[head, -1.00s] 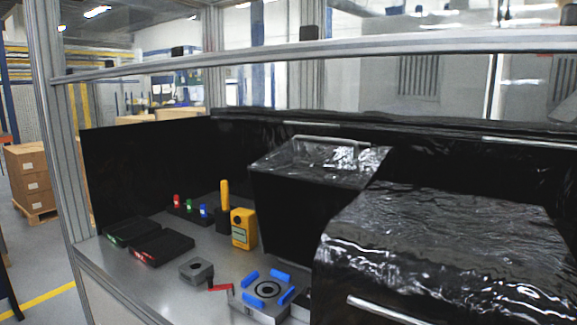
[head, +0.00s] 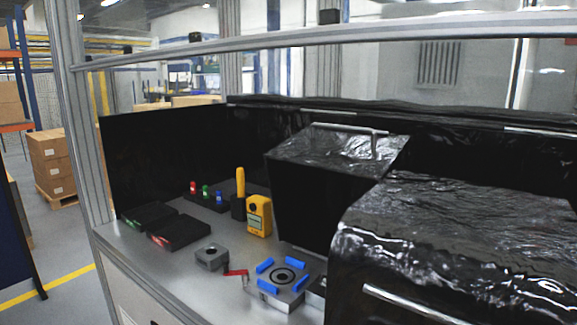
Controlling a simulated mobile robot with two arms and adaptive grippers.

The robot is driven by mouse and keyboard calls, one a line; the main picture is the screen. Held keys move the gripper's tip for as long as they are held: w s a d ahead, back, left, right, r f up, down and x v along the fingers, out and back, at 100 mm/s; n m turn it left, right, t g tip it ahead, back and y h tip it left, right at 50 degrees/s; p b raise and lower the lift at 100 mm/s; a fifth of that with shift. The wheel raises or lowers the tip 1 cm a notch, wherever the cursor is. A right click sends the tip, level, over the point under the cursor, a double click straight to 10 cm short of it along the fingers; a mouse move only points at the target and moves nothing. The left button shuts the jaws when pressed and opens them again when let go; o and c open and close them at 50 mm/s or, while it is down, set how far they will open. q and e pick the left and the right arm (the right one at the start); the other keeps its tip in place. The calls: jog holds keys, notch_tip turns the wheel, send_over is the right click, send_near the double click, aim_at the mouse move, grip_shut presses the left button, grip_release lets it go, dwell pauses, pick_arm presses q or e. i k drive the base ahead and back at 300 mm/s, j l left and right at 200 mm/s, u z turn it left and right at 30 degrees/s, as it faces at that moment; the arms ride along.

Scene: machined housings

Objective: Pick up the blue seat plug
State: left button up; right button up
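In the head view, a blue plug (head: 219,198) stands in a dark rack at the back of the metal bench. It is the rightmost in a row with a green plug (head: 206,191) and a red plug (head: 193,187). All three look small and upright. Neither of my grippers shows in the head view.
A yellow instrument (head: 258,216) and a yellow-handled tool (head: 240,183) stand right of the rack. Dark trays (head: 180,232), a grey block (head: 211,256) and a fixture with blue pads (head: 282,276) lie in front. Black-covered boxes (head: 320,190) fill the right. A frame post (head: 88,140) rises at left.

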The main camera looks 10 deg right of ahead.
aim_at(219, 200)
jog(key=i+j, duration=0.1)
jog(key=j, duration=0.2)
jog(key=i+j, duration=0.15)
jog(key=j, duration=0.15)
jog(key=i+j+z, duration=0.1)
jog(key=j, duration=0.2)
jog(key=i+j, duration=0.2)
jog(key=j, duration=0.15)
jog(key=i+j+z, duration=0.15)
jog(key=j, duration=0.25)
jog(key=i+j, duration=0.2)
jog(key=j, duration=0.2)
jog(key=i+j+z, duration=0.15)
jog(key=j, duration=0.2)
jog(key=i+j, duration=0.15)
jog(key=j, duration=0.25)
jog(key=i+z, duration=0.05)
